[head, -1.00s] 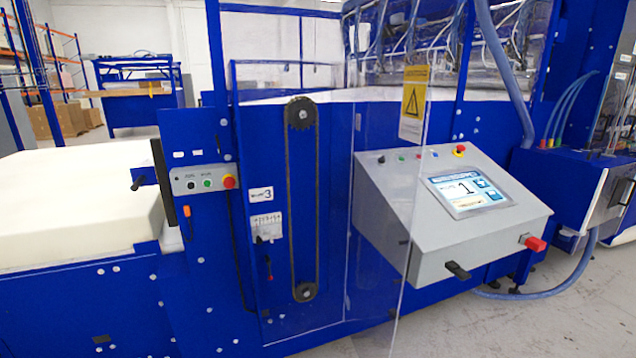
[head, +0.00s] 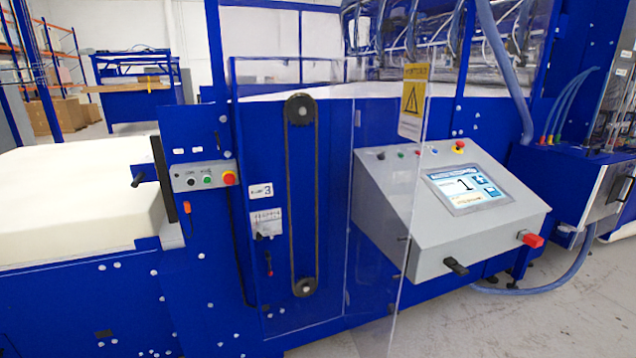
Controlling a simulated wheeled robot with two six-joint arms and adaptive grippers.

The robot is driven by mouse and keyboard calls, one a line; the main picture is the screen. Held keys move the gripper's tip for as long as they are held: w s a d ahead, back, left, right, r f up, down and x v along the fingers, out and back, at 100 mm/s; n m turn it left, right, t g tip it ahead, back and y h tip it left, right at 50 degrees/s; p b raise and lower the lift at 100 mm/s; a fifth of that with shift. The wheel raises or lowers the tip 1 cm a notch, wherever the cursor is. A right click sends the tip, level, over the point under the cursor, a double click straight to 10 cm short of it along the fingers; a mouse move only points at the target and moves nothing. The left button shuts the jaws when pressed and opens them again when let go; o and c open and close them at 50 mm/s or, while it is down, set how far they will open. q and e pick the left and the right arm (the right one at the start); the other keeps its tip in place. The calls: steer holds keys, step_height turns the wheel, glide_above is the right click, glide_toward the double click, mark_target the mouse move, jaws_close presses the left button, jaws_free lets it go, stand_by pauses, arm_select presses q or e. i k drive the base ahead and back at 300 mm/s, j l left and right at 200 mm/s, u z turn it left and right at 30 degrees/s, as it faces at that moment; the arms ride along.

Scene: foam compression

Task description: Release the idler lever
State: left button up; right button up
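A chain or belt loop (head: 316,200) runs upright on the blue machine front, between an upper wheel (head: 300,110) and a lower wheel (head: 304,287). Left of it is a small scale plate (head: 265,222) with a pale knob or pointer at its lower left. Below the plate is a small lever with a red part (head: 268,262), hanging roughly upright. Which of these is the idler lever cannot be told for sure. A label reading 3 (head: 261,191) sits above the plate. Neither of my grippers shows in the head view.
A clear guard panel with a yellow warning sign (head: 413,100) stands open to the right of the loop. A grey console (head: 440,225) with a lit screen juts out further right. A button box (head: 204,177) and white foam block (head: 75,190) are at left.

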mark_target(268, 253)
steer(key=i+l+u, duration=0.15)
steer(key=u, duration=0.25)
steer(key=l+u, duration=0.45)
steer(key=i+l+u, duration=0.1)
steer(key=l, duration=0.65)
steer(key=i+l+u, duration=0.1)
steer(key=l, duration=0.7)
steer(key=i+l+u, duration=0.1)
steer(key=l, duration=0.65)
